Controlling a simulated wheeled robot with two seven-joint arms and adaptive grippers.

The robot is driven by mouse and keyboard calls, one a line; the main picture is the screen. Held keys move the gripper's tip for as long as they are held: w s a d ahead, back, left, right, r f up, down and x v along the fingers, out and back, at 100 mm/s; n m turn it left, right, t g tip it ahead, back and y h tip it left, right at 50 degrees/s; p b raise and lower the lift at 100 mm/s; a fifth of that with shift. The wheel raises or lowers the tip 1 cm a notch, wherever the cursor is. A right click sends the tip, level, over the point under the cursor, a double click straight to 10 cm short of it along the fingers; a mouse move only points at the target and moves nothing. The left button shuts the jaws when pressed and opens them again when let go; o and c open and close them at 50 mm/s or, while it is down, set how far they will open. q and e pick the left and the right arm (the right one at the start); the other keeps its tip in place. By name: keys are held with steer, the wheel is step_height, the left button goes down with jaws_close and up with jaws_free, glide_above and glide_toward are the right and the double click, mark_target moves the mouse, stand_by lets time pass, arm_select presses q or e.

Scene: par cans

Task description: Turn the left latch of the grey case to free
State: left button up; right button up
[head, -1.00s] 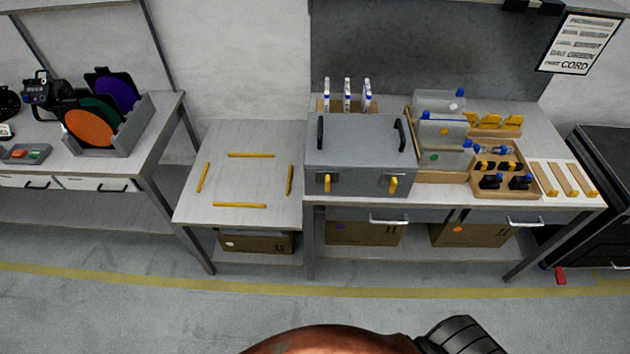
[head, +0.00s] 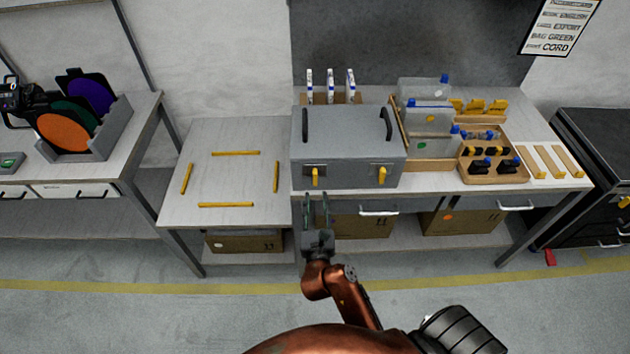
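The grey case (head: 347,136) sits closed on the workbench, with a black handle at each side of its lid. Its left latch (head: 315,177) is a yellow tab hanging roughly upright on the front face. Its right latch (head: 382,176) is a similar yellow tab. My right gripper (head: 316,198) is in front of the case, just below the left latch in the picture. Its two fingers are apart with nothing between them. I cannot tell its exact distance from the latch. My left gripper is not in view.
Right of the case are clear bins (head: 428,126) and a wooden tray (head: 490,180) of small parts. A low table (head: 225,178) with yellow strips stands to the left. Drawer handles (head: 380,212) project under the bench. A rack of coloured discs (head: 110,130) is far left.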

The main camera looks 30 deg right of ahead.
mark_target(315, 180)
steer(key=shift+m, duration=0.3)
steer(key=x, duration=0.5)
steer(key=r+x, duration=0.1)
steer(key=x, duration=0.1)
steer(key=shift+w+r, duration=0.1)
steer(key=shift+w, duration=0.2)
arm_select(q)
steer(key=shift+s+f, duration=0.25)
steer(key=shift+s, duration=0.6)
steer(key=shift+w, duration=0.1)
arm_select(e)
jaws_close()
